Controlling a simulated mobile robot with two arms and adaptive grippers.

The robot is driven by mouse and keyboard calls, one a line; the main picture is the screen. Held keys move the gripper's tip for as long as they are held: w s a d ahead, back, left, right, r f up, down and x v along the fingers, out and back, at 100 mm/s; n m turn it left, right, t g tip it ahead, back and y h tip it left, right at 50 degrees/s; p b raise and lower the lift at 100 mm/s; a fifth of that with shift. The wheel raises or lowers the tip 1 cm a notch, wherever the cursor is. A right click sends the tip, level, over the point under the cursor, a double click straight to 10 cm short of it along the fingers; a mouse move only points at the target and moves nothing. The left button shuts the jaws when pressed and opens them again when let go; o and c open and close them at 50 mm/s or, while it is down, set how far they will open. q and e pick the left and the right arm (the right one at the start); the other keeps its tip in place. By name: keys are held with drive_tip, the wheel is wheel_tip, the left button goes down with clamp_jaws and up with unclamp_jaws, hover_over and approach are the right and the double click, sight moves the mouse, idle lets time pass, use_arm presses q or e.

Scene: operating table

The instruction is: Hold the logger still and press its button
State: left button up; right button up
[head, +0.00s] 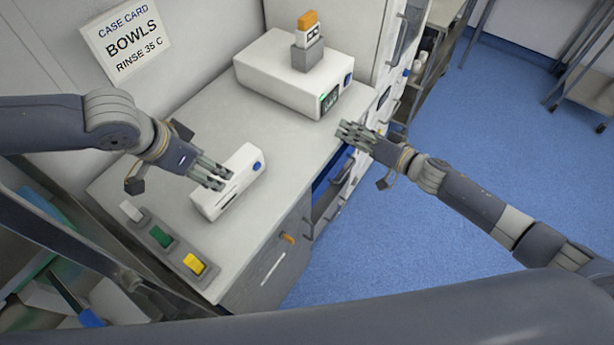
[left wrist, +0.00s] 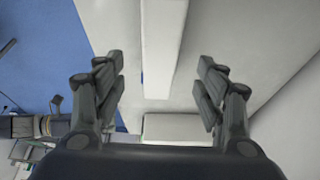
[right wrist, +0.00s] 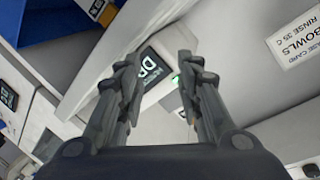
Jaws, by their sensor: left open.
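The logger, taken to be the long white box (head: 225,190) with a blue button (head: 257,166) at its far right end, lies on the worktop. My left gripper (head: 212,176) is open above its left side, fingers partly in front of it. In the left wrist view a long white block (left wrist: 163,45), apparently the logger, shows beyond the gap between the open fingers (left wrist: 160,90). No contact can be made out. My right gripper (head: 355,132) is open and empty near the worktop's right edge, well apart from the logger. It also shows in the right wrist view (right wrist: 158,80).
A larger white machine (head: 280,75) with a display stands at the back, bearing an orange-topped item (head: 308,30) in a grey holder. A grey strip with white, green (head: 160,236) and yellow (head: 194,264) blocks lies at the front left. Worktop between logger and machine is clear.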

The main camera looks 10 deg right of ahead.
sight(230, 182)
use_arm(q)
drive_tip(key=shift+f, duration=0.25)
drive_tip(key=x, duration=1)
drive_tip(key=shift+w+d+f, duration=0.1)
drive_tip(key=shift+w+f, duration=0.05)
use_arm(e)
drive_tip(key=s+a+m+g+y, duration=0.1)
drive_tip(key=s+a+y, duration=0.1)
drive_tip(key=s+a, duration=0.2)
drive_tip(key=s+a+m+g+y, duration=0.1)
drive_tip(key=s+a+g+y, duration=0.1)
drive_tip(key=s+a, duration=0.2)
drive_tip(key=s+a+m+g+y, duration=0.1)
drive_tip(key=s+a+g+y, duration=0.1)
drive_tip(key=s+a, duration=0.2)
drive_tip(key=shift+s+a+r, duration=0.25)
drive_tip(key=shift+a, duration=0.4)
use_arm(q)
drive_tip(key=shift+c, duration=0.6)
drive_tip(key=c, duration=1.2)
drive_tip(key=shift+c, duration=0.4)
use_arm(e)
clamp_jaws()
drive_tip(key=shift+a, duration=0.1)
